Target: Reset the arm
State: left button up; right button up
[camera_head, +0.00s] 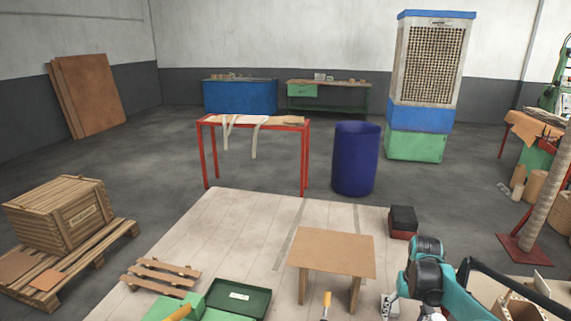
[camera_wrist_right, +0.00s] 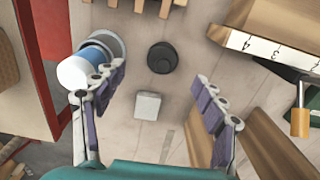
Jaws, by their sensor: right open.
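My right arm (camera_head: 428,275), teal and dark, comes in at the lower right of the head view. Its gripper (camera_head: 388,306) is low in that view, to the right of the small brown table. In the right wrist view the gripper's two fingers (camera_wrist_right: 159,75) are spread wide with nothing between the pads. A black round knob-like piece (camera_wrist_right: 162,58) and a small whitish block (camera_wrist_right: 147,105) show beyond the gap. A white and blue cylinder (camera_wrist_right: 85,68) is close beside the left finger, and I cannot tell whether they touch. My left gripper is in neither view.
The brown table (camera_head: 333,253) stands on the pale floor, with a green tray (camera_head: 262,292) and a pallet (camera_head: 160,278) to its left. A black and red box (camera_head: 403,222) lies behind the arm. A blue barrel (camera_head: 356,160) and red table (camera_head: 306,160) stand farther back.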

jog(key=s+a+r+n+t, duration=0.2)
jog(key=s+a+r+t, duration=0.2)
jog(key=s+a+r, duration=0.5)
jog(key=s+a+f+t, duration=0.2)
jog(key=s+a, duration=0.4)
jog(key=s, duration=0.3)
jog(key=shift+s+a+n+t, duration=0.25)
jog(key=shift+s+n+t, duration=0.15)
jog(key=shift+t, duration=0.2)
